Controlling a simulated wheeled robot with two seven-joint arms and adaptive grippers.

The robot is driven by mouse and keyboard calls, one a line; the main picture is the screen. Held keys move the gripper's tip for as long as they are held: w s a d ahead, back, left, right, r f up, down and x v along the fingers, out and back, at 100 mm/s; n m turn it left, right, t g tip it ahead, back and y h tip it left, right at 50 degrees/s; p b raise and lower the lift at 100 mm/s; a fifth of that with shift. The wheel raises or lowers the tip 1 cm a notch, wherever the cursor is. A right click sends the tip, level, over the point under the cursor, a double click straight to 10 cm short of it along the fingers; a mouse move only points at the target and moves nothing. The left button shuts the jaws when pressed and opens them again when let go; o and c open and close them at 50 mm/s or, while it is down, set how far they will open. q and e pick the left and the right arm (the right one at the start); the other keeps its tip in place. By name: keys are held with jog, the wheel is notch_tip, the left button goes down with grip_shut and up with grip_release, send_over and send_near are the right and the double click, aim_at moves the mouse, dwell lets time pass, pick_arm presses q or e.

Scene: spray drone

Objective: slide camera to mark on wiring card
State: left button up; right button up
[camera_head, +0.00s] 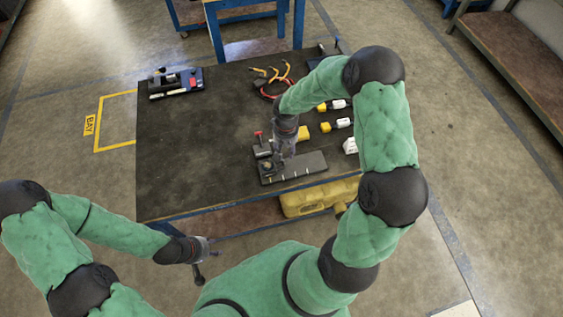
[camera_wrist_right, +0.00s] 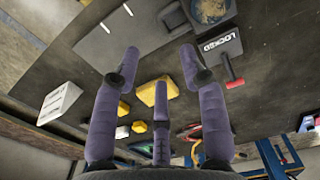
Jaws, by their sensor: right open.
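A long grey plate with light marks along it, seemingly the wiring card (camera_head: 308,165), lies near the table's front edge. A dark block with a round brownish top, possibly the camera (camera_head: 267,168), sits at its left end. The plate (camera_wrist_right: 105,30) and round-topped block (camera_wrist_right: 208,10) also show at the top of the right wrist view. My right gripper (camera_head: 286,155) is above the plate, just right of the block. Its fingers (camera_wrist_right: 162,65) are spread and empty. My left gripper (camera_head: 206,252) hangs off the table's front edge; its finger state is unclear.
A block reading LOCKED (camera_wrist_right: 220,46) with a red lever (camera_wrist_right: 235,82) stands beside the round-topped block. Yellow and white connectors (camera_head: 336,125) lie to the right, cables (camera_head: 272,80) behind. A dark device (camera_head: 176,83) is at the far left. The table's left half (camera_head: 200,150) is mostly clear.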

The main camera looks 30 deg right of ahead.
aim_at(273, 167)
notch_tip(273, 167, down, 9)
jog(key=shift+r+b, duration=0.15)
jog(key=shift+b, duration=1)
grip_shut()
